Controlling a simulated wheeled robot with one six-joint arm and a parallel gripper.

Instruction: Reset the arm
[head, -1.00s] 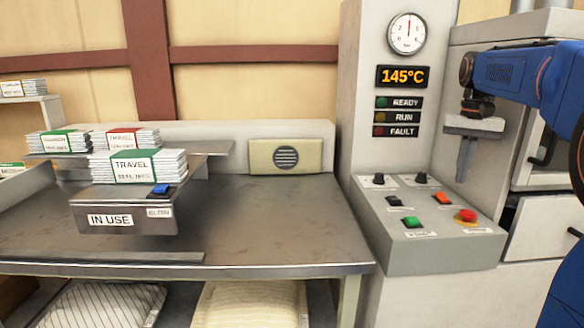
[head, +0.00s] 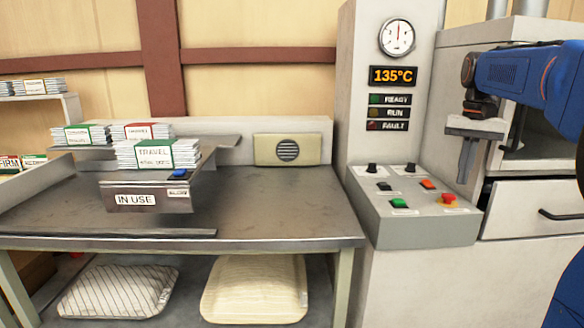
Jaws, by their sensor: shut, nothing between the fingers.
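My blue arm (head: 520,80) reaches in from the right edge. My gripper (head: 465,172) hangs straight down from its grey mount, its fingers together with nothing between them. It is in the air in front of the white machine, above the right part of the control panel (head: 425,235) in the picture. It looks apart from the panel; the exact gap cannot be told. The lower part of my arm is cut off by the right edge.
The panel carries green, orange and red buttons. A display (head: 393,76) reads 135°C, under a gauge (head: 396,38). On the left, a grey table (head: 280,205) bears an "IN USE" holder (head: 146,197) with packet stacks. Two pillows (head: 255,290) lie below. A drawer (head: 530,208) is at right.

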